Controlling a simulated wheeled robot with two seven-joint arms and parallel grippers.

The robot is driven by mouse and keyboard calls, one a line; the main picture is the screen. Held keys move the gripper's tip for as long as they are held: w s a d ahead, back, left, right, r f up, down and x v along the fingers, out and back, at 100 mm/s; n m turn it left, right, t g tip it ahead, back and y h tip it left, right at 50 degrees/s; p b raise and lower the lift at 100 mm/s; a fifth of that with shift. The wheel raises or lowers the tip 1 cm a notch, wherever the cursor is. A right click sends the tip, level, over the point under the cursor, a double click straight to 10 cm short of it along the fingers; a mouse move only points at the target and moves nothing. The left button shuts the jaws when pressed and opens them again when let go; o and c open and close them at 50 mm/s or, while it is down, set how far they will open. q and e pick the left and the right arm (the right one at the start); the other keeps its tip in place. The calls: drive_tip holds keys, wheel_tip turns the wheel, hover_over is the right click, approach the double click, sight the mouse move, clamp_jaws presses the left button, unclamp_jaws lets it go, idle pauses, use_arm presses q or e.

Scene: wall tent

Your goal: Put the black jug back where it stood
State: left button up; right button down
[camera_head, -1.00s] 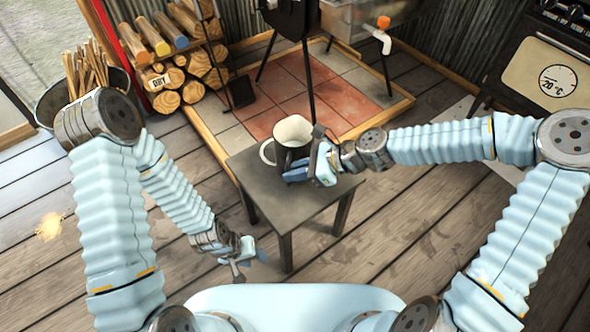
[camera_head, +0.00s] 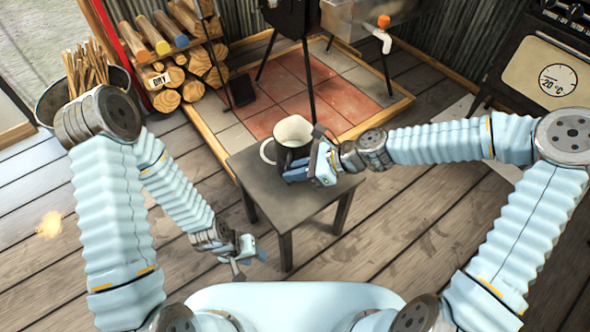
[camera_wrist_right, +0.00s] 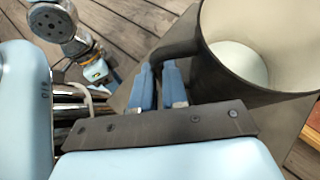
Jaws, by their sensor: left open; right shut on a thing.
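The black jug (camera_head: 286,158) has a pale inside and is upright at the small dark table (camera_head: 321,200), over its far part. In the head view I cannot tell whether its base touches the top. My right gripper (camera_head: 305,171) is at the jug's right side. In the right wrist view its blue fingers (camera_wrist_right: 158,82) are shut on the dark handle of the jug (camera_wrist_right: 222,72), whose open mouth faces up. My left gripper (camera_head: 243,262) is open and empty, low in front of the table's left side.
A stove (camera_head: 291,16) stands on a tiled hearth (camera_head: 330,95) with a wooden edge behind the table. Stacked logs (camera_head: 187,70) and a bucket of kindling (camera_head: 88,78) are at the back left. An oven (camera_head: 545,65) is at the right. The table's front part is bare.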

idle(0.3)
unclamp_jaws()
drive_tip(key=shift+f, duration=0.1)
idle(0.5)
idle(0.9)
drive_tip(key=p+v, duration=0.6)
drive_tip(key=v, duration=0.3)
drive_tip(key=shift+p, duration=0.4)
idle(0.7)
drive_tip(key=shift+d, duration=0.1)
